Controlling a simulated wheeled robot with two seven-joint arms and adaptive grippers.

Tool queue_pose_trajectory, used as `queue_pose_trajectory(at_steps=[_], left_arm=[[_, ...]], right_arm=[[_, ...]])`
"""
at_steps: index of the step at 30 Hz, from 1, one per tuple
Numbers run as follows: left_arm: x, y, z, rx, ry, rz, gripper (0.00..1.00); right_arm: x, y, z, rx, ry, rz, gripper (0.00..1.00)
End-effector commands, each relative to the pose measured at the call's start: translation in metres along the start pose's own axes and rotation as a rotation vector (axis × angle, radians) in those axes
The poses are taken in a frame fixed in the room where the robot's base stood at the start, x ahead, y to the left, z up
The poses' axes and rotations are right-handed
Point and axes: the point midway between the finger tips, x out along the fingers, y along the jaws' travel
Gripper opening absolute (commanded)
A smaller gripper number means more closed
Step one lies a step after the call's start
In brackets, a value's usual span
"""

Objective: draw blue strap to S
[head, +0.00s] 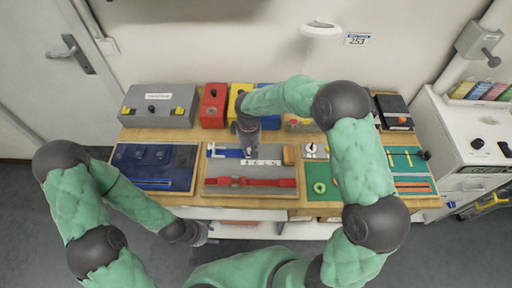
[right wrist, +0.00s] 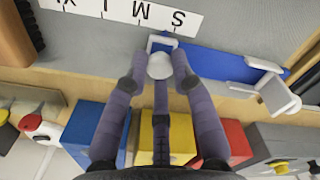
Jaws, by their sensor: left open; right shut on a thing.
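The blue strap (right wrist: 225,62) lies flat on a grey board, also seen in the head view (head: 226,153). At its end is a white slider frame (right wrist: 162,43) with a round pale knob (right wrist: 160,66). My right gripper (right wrist: 159,75) is shut on this knob; in the head view it (head: 248,152) points down at the board. The white size scale (right wrist: 125,12) runs beside the strap, its letters upside down in the wrist view. The frame lies beside the stretch around S and M; exact alignment is unclear. My left gripper (head: 203,234) is open and empty, before the table's front edge.
A white clip (right wrist: 275,95) sits at the strap's other end. A red strap (head: 240,182) lies nearer on the board. A blue board (head: 153,182) is left, a green one (head: 321,204) right. Grey, red and yellow boxes (head: 160,105) stand behind.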

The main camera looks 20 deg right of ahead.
Motion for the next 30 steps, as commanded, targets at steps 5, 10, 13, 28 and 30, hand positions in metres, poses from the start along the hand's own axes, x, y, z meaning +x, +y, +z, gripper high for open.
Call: queue_pose_trajectory(at_steps=[5, 10, 13, 28, 30], left_arm=[[0.001, 0.0, 0.0, 0.0, 0.0, 0.0, 0.46], [0.001, 0.0, 0.0, 0.0, 0.0, 0.0, 0.46], [0.0, 0.0, 0.0, 0.0, 0.0, 0.0, 0.46], [0.001, 0.0, 0.0, 0.0, 0.0, 0.0, 0.46], [0.0, 0.0, 0.0, 0.0, 0.0, 0.0, 0.46]], right_arm=[[0.0, -0.009, -0.01, 0.001, 0.004, 0.0, 0.0], [0.0, -0.01, -0.01, 0.001, 0.005, -0.001, 0.0], [0.0, -0.01, -0.01, 0.0, 0.005, -0.001, 0.5], [-0.015, -0.009, -0.009, -0.001, 0.004, 0.002, 0.5], [-0.027, -0.009, -0.01, -0.002, 0.005, 0.002, 0.5]])
